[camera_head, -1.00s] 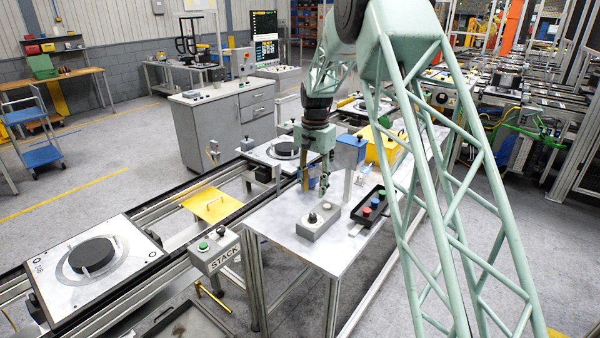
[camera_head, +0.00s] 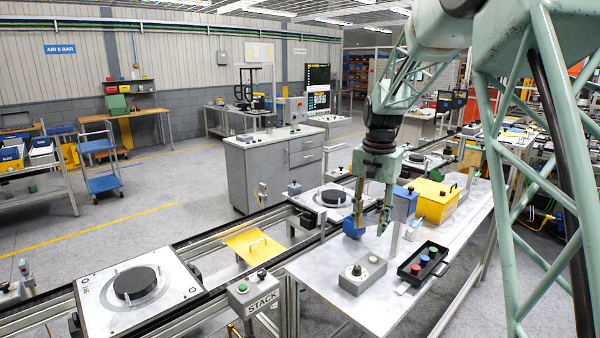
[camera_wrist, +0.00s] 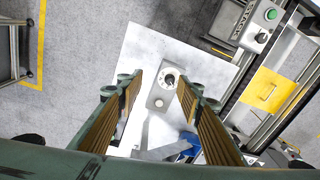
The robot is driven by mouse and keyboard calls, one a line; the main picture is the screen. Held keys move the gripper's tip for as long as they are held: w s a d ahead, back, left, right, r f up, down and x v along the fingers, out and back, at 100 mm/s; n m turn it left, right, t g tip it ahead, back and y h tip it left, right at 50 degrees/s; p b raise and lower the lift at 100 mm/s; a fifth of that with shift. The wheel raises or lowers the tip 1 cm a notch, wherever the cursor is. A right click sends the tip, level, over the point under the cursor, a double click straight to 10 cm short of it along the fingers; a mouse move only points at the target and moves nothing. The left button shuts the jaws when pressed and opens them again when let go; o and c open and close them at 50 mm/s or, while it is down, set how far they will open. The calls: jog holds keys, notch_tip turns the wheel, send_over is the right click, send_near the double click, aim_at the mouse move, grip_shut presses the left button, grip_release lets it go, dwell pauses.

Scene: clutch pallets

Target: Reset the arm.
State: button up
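My gripper (camera_head: 371,228) hangs fingers-down above the light worktable, its two fingers apart with nothing between them. The wrist view also shows the open fingers (camera_wrist: 158,88), with the table between and beyond them. A grey control box (camera_head: 362,273) with a black knob and a pale button stands on the table, nearer the camera than the gripper; it also shows between the fingers in the wrist view (camera_wrist: 160,98). A small blue object (camera_head: 353,229) lies by the left fingertip; whether they touch I cannot tell. Part of it shows beside the right finger in the wrist view (camera_wrist: 190,146).
A conveyor carries pallets with black discs (camera_head: 136,283). A STACK button box (camera_head: 254,296) stands by the near table edge.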

jog(key=s+r+n+t+b, duration=0.1)
jog(key=s+r, duration=0.3)
jog(key=s, duration=0.5)
jog(key=s+r+n+b, duration=0.15)
jog(key=s+r, duration=0.25)
jog(key=s, duration=0.5)
jog(key=s+r+n+t+b, duration=0.1)
jog(key=s+r, duration=0.3)
jog(key=s, duration=0.5)
jog(key=s+f+n+b, duration=0.1)
jog(key=s+f+b, duration=0.1)
jog(key=s, duration=1.1)
jog(key=s+f+n+t+b, duration=0.1)
jog(key=s+f, duration=0.3)
jog(key=s, duration=1)
jog(key=shift+s+n+b, duration=0.2)
jog(key=shift+n+b, duration=0.35)
jog(key=shift+n, duration=0.1)
jog(key=shift+c, duration=0.7)
